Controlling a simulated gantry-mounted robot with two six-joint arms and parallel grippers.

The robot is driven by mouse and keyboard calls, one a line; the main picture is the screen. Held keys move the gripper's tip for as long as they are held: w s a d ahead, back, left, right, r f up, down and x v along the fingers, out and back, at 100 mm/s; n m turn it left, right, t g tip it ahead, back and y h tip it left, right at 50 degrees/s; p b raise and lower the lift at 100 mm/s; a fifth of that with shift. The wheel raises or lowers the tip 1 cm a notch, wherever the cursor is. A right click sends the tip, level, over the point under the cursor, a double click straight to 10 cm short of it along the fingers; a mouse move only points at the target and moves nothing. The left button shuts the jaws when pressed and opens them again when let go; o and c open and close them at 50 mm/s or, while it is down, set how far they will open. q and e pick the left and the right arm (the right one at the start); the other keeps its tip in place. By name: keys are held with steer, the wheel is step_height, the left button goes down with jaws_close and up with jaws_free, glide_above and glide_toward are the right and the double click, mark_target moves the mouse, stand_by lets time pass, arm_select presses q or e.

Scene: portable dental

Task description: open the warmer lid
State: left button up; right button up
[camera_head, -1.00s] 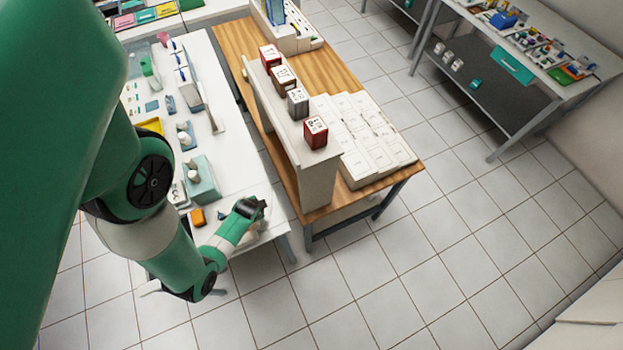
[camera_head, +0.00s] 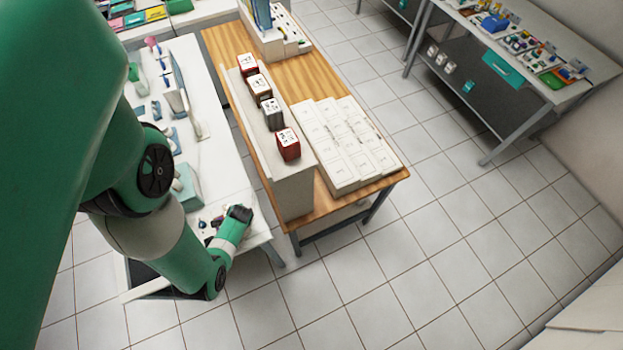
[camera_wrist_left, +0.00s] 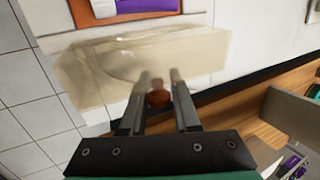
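A pale beige, see-through box-like body (camera_wrist_left: 205,55), perhaps the warmer lid, lies ahead of my left gripper in the left wrist view; its outline is blurred. A reddish-brown round knob (camera_wrist_left: 158,98) shows between the fingers. My left gripper (camera_wrist_left: 161,76) has its fingers a little apart, with a gap between them. I cannot tell whether they touch the knob. In the head view my left gripper (camera_head: 241,213) is over the near end of the white table (camera_head: 222,160), and the warmer cannot be made out there. My right gripper is not in view.
A wooden table (camera_head: 216,48) with a white raised shelf (camera_head: 290,192) holding several red and grey boxes stands right of the white table. A teal box (camera_head: 188,187) is near my arm. Tiled floor (camera_head: 440,230) is clear on the right.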

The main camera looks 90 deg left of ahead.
arm_select(q)
steer(key=o, duration=0.4)
steer(key=shift+c, duration=0.2)
steer(key=p+v, duration=0.7)
steer(key=v, duration=0.4)
steer(key=shift+r, duration=0.3)
